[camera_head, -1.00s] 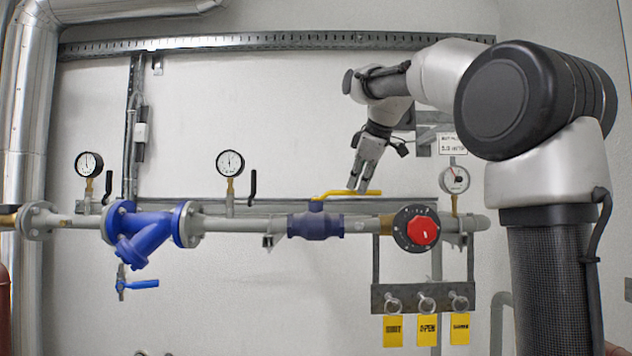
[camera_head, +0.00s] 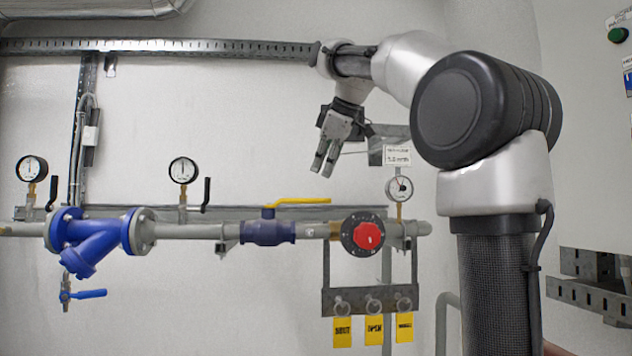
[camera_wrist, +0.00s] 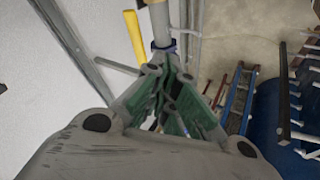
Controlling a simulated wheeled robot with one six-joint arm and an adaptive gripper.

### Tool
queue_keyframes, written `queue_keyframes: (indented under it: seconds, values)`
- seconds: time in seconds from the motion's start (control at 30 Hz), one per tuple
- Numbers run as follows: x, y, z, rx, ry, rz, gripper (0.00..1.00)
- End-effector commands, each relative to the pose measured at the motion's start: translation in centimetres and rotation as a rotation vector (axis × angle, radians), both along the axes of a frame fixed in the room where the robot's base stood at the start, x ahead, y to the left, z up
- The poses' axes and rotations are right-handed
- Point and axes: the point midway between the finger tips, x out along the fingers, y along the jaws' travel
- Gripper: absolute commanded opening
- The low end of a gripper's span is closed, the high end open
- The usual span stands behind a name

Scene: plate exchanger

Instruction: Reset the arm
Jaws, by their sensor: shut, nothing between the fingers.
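My gripper (camera_head: 321,173) hangs in front of the white wall, pointing down and slightly left, with its fingers close together and nothing between them. It is above the pipe and apart from it. The yellow valve handle (camera_head: 300,201) lies just below the fingertips, along the pipe, on a dark blue ball valve body (camera_head: 268,231). In the wrist view the gripper fingers (camera_wrist: 166,98) point away from the camera, and part of the yellow handle (camera_wrist: 134,38) shows beside the pipe at the top.
A red knob (camera_head: 369,236) sits on the pipe right of the valve. Gauges stand on the pipe, including one (camera_head: 399,188) at the right. Yellow tags (camera_head: 374,330) hang below. A blue strainer (camera_head: 92,240) is at left. A grey cabinet (camera_head: 590,130) stands at right.

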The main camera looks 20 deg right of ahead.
Motion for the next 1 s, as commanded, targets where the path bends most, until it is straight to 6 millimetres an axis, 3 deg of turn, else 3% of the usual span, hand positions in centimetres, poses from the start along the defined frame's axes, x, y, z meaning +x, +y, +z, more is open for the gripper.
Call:
queue_keyframes:
  seconds: [0.1,0.3,0.6,0.67,0.8,0.93,1.0]
  values:
    - [-0.9,-0.4,1.4,0.0,-0.003,-0.002,0.0]
    - [-1.5,-0.6,2.1,0.0,-0.001,0.0,0.0]
    - [-0.7,-0.6,2.4,0.078,-0.025,-0.108,0.0]
    - [0.2,-0.8,0.6,0.125,-0.006,-0.178,0.0]
    - [0.4,-1.1,-5.3,0.214,0.065,-0.336,0.0]
    - [-1.9,-1.3,-11.2,0.283,0.128,-0.48,0.0]
    - [-4.3,-1.3,-15.0,0.317,0.163,-0.561,0.0]
